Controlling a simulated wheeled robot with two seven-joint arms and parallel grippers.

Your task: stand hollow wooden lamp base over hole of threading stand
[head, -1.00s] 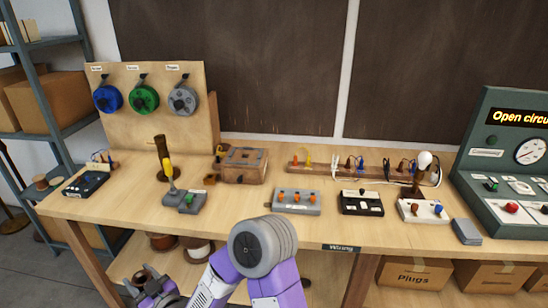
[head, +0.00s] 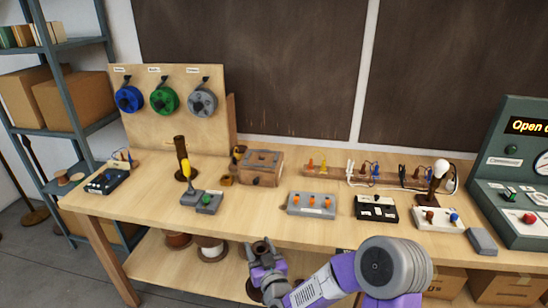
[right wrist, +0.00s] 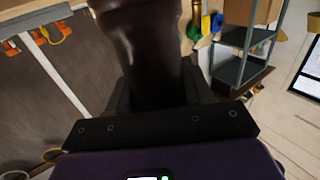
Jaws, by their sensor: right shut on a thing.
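The lamp base (right wrist: 150,50) is a dark brown, rounded wooden piece that fills the upper middle of the right wrist view. In the head view only its open, hollow-looking top (head: 262,246) shows above my right gripper (head: 266,262). My right gripper is shut on it, in front of the bench's front edge and apart from the bench top. A wooden box-like block (head: 262,160) at the back of the bench appears to be the threading stand. I cannot make out its hole clearly. My left gripper is not in view.
A tall dark brown tube (head: 180,150) and a yellow-handled tool (head: 187,173) stand left of the block. A grey box with orange knobs (head: 311,204) lies to its right. Bare bench top (head: 240,212) lies in front of the block. Reels (head: 211,246) sit on the lower shelf.

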